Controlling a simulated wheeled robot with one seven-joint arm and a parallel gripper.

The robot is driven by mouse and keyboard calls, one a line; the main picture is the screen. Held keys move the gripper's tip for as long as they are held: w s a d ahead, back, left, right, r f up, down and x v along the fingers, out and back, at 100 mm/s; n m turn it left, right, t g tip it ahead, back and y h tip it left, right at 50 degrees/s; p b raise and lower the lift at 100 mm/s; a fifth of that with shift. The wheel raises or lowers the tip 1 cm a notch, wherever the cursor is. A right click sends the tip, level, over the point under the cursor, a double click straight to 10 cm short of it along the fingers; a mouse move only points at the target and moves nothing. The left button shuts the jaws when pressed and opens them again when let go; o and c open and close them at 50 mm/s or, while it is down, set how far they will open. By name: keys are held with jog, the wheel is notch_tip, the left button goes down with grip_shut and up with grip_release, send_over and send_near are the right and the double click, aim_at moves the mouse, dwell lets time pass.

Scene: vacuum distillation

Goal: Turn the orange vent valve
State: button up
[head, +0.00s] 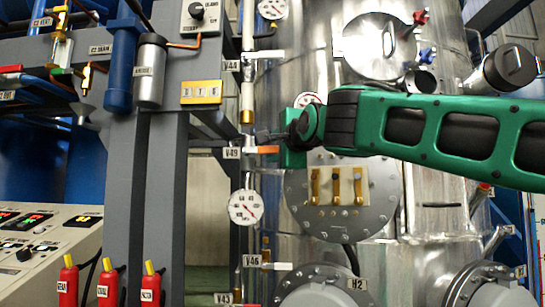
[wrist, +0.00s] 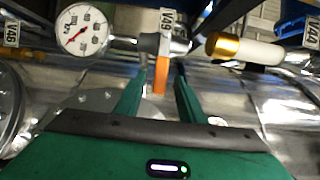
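The orange valve handle (head: 267,149) sits beside the V49 label (head: 232,153) on the thin vertical pipe, and points right in the head view. In the wrist view the orange handle (wrist: 161,75) hangs from the silver valve body, below the V49 tag (wrist: 167,20). My gripper (head: 264,135) reaches in from the right, close to the valve. In the wrist view my gripper (wrist: 161,72) is open, with one finger on each side of the handle and a visible gap to each. Whether either finger touches it cannot be told.
A round gauge (head: 244,207) hangs below the valve; in the wrist view a gauge (wrist: 82,29) is at left. The V44 valve (head: 264,55) is above and the V46 valve (head: 275,266) below. The large steel vessel (head: 300,235) stands close behind. A grey post (head: 170,210) is left.

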aim_at(270, 150)
jog(key=shift+x, duration=2)
